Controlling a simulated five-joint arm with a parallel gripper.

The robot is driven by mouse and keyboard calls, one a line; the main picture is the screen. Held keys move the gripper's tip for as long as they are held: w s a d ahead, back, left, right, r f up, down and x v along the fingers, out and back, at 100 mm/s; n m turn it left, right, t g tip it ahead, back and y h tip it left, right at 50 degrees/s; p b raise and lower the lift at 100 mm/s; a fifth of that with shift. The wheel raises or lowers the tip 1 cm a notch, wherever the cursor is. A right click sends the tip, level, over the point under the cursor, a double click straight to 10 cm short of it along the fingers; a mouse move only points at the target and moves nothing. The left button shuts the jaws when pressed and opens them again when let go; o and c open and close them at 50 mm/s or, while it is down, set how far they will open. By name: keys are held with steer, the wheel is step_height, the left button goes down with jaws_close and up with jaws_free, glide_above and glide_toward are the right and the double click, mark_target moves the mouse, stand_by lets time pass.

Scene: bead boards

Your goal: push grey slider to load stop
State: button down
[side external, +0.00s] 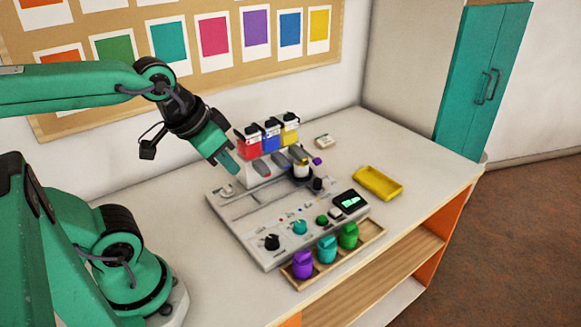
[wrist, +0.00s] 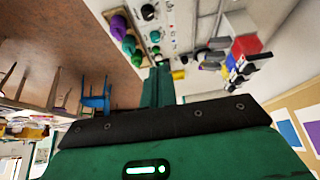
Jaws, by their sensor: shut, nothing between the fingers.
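The light grey bead board (side external: 262,245) lies on the table with a long slot and several knobs. A small pale grey piece (side external: 227,191) sits at the slot's left end and looks like the grey slider; the load stop cannot be made out. My gripper (side external: 231,165) is shut and empty, pointing down above the board's back left part, apart from it and a little above the pale piece. In the wrist view my gripper's green fingers (wrist: 158,85) are together, with the board (wrist: 178,25) beyond them. The slider is not clear there.
Red (side external: 249,147), blue (side external: 271,140) and yellow (side external: 290,134) containers stand at the board's back, close right of my gripper. Purple (side external: 303,264), teal (side external: 327,249) and green (side external: 348,235) jars stand in a wooden tray in front. A yellow tray (side external: 378,183) lies right.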

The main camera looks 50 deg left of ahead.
steer(key=c, duration=1.2)
jaws_free()
steer(key=shift+w+r, duration=0.1)
steer(key=shift+w, duration=0.1)
steer(key=m+g, duration=0.5)
steer(key=m, duration=0.4)
glide_above(318, 180)
steer(key=f, duration=1.2)
steer(key=shift+s, duration=0.2)
steer(key=shift+w+f+g, duration=0.2)
steer(key=shift+f+g, duration=0.1)
steer(key=shift+f, duration=0.05)
steer(key=shift+f, duration=0.1)
steer(key=shift+f, duration=3.8)
